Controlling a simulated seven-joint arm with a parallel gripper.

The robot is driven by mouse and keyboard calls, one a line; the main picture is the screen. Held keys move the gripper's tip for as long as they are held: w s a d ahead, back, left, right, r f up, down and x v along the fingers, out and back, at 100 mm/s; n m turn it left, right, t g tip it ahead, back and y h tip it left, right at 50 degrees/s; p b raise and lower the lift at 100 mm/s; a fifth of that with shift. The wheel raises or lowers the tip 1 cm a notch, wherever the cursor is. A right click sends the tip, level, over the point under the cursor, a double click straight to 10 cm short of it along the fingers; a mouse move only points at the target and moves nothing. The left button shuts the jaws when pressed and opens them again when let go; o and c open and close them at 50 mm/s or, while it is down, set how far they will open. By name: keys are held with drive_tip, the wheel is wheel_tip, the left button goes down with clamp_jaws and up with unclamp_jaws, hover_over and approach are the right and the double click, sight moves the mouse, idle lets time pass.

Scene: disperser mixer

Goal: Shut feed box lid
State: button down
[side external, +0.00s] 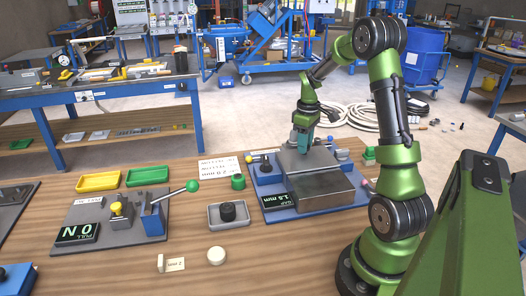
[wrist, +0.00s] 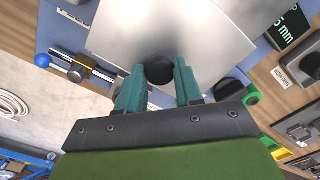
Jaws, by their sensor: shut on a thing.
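The feed box (side external: 322,193) is a grey metal box on a blue base plate at the right of the bench in the side view. Its flat metal lid (side external: 312,170) lies over the top; I cannot tell whether it sits fully flush. In the wrist view the lid (wrist: 200,35) is a pale plate with a round black knob (wrist: 158,73). My gripper (side external: 302,147) is over the lid, reaching down. In the wrist view its teal fingers (wrist: 156,82) are shut on the black knob, one on each side. The fingers hide the knob in the side view.
A gap display reading 1.5 mm (side external: 283,201) stands at the box's front left. A blue-ball lever (wrist: 42,60) lies beside the lid. Left are a grey tray (side external: 229,222) with a black part, a green-ball lever (side external: 192,186), and yellow (side external: 98,181) and green (side external: 147,175) trays.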

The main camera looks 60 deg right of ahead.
drive_tip(key=shift+w+d, duration=0.55)
drive_tip(key=c, duration=0.7)
unclamp_jaws()
drive_tip(key=shift+c, duration=0.2)
wheel_tip(320, 180, up, 17)
